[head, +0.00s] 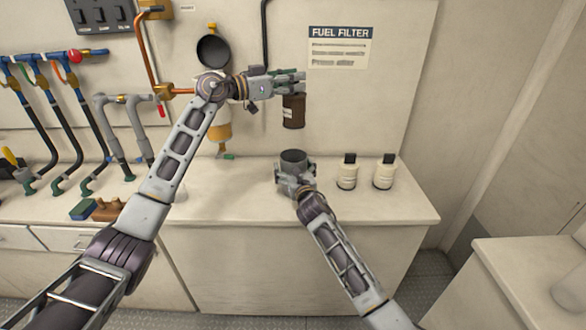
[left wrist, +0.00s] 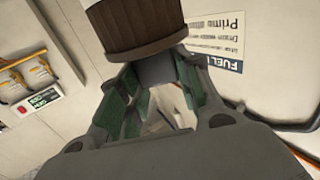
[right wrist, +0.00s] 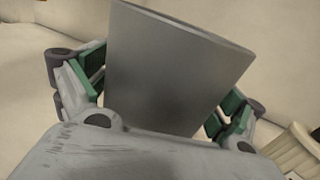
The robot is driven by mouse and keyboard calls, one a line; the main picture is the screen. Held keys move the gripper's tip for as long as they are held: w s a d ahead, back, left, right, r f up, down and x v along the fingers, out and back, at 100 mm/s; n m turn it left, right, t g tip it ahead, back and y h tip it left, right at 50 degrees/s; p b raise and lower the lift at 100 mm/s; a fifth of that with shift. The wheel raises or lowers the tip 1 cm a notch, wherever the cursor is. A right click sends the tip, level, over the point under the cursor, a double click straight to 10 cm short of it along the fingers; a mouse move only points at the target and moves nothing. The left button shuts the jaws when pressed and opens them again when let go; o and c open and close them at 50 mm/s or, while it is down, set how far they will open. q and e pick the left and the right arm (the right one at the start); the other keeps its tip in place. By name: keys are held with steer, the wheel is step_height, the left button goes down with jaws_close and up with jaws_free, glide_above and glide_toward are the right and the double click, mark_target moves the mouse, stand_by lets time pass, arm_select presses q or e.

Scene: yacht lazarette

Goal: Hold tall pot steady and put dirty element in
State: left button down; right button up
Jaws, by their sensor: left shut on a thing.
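My left gripper (head: 292,82) is shut on the dirty element (head: 293,112), a dark brown ribbed cylinder with a pale end. The element hangs upright in the air above the tall pot (head: 293,157), apart from it. In the left wrist view the element (left wrist: 140,30) sits at the fingertips. The tall pot is a grey, open-topped vessel standing on the counter. My right gripper (head: 294,184) is at the pot from the front. In the right wrist view its green-padded fingers lie on both sides of the pot (right wrist: 175,70). The pot's inside is mostly hidden.
A filter with an amber bowl (head: 219,125) hangs on the wall behind my left arm. Hoses and valves (head: 75,85) fill the left side.

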mark_target(284, 121)
steer(key=c, duration=0.8)
arm_select(q)
steer(key=shift+s, duration=0.1)
steer(key=shift+f, duration=0.1)
steer(key=shift+f, duration=5.3)
steer(key=shift+f, duration=0.35)
steer(key=shift+f, duration=1.75)
steer(key=c, duration=0.9)
jaws_free()
